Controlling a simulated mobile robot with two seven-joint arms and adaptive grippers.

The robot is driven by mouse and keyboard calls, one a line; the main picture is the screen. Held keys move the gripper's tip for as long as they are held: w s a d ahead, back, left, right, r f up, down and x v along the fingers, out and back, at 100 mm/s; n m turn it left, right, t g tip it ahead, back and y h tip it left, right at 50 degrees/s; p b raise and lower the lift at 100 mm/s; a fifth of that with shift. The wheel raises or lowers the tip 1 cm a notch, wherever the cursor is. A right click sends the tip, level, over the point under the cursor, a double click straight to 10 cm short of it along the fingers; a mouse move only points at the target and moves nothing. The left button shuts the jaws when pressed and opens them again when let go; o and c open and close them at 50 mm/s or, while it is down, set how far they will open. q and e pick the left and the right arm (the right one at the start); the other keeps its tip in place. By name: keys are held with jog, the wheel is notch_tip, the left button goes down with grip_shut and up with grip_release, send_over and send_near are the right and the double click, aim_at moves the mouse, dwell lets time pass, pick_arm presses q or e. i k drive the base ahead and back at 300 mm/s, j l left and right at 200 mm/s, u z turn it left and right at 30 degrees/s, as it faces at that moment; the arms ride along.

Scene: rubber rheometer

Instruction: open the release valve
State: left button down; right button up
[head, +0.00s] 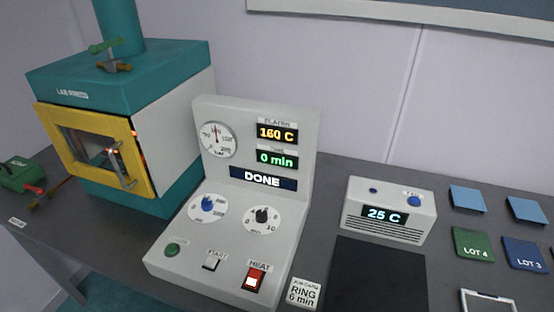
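A brass valve (113,66) with a green lever handle (106,45) sits on top of the teal and white lab press (120,72), at the foot of its teal column. The lever lies roughly level, across the picture. A green unit (22,174) with a red part and a brass fitting (40,203) stands at the far left, partly cut off by the picture edge. No label shows which of these is the release valve. Neither of my grippers is in the head view.
The press's yellow-framed door (92,107) looks shut. The control console (240,190) reads 160 C, 0 min and DONE, with its red HEAT switch (254,280) lit. A cooling box (388,208) reads 25 C. A black plate (378,275) and coloured squares lie at right.

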aim_at(38, 192)
jog(key=u, duration=1.55)
jog(key=i+j+z, duration=0.45)
jog(key=i, duration=0.35)
jog(key=i+j+z, duration=0.5)
jog(key=i+j, duration=0.2)
jog(key=j, duration=0.25)
